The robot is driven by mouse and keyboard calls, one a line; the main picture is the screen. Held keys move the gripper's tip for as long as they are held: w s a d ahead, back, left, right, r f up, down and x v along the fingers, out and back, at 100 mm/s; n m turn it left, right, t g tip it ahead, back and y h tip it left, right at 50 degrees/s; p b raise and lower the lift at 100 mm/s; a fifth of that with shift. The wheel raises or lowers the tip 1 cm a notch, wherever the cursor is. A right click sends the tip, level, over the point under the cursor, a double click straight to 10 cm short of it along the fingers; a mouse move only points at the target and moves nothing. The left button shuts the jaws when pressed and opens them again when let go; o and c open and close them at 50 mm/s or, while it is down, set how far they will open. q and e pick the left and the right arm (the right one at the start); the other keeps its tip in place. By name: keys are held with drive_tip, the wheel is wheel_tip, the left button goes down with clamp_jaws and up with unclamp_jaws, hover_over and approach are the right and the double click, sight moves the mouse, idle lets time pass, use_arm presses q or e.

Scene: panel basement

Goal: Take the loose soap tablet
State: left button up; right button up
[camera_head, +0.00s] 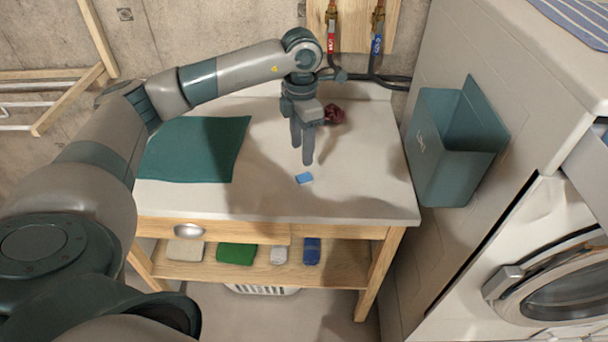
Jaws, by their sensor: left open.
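A small blue soap tablet (304,178) lies flat on the pale tabletop (350,195), near the middle of its front half. My left gripper (302,155) points down just above and behind the tablet in the picture. Its fingers are open and nothing is between them. I cannot tell the exact height of the fingertips over the table. My right gripper is not in view.
A green cloth (195,150) lies on the table's left. A dark red crumpled item (334,114) lies behind the gripper. A teal bin (448,150) hangs on the machine at right. The lower shelf (345,270) holds several folded cloths. The table's right front is clear.

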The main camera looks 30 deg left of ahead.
sight(304, 177)
use_arm(q)
wheel_tip(304, 177, down, 4)
drive_tip(key=shift+r+p, duration=0.1)
drive_tip(key=shift+p, duration=0.5)
drive_tip(key=shift+f, duration=0.5)
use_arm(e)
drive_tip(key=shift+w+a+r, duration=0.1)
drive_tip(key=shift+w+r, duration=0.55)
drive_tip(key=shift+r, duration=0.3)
use_arm(q)
drive_tip(key=shift+w+f+p, duration=0.1)
drive_tip(key=shift+f+p, duration=0.3)
drive_tip(key=shift+p, duration=0.1)
drive_tip(key=f, duration=0.1)
drive_tip(key=f+p, duration=0.2)
drive_tip(key=shift+w+f, duration=0.3)
drive_tip(key=shift+f, duration=0.4)
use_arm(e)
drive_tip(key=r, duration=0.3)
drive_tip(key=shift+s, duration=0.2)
use_arm(q)
drive_tip(key=shift+c, duration=0.6)
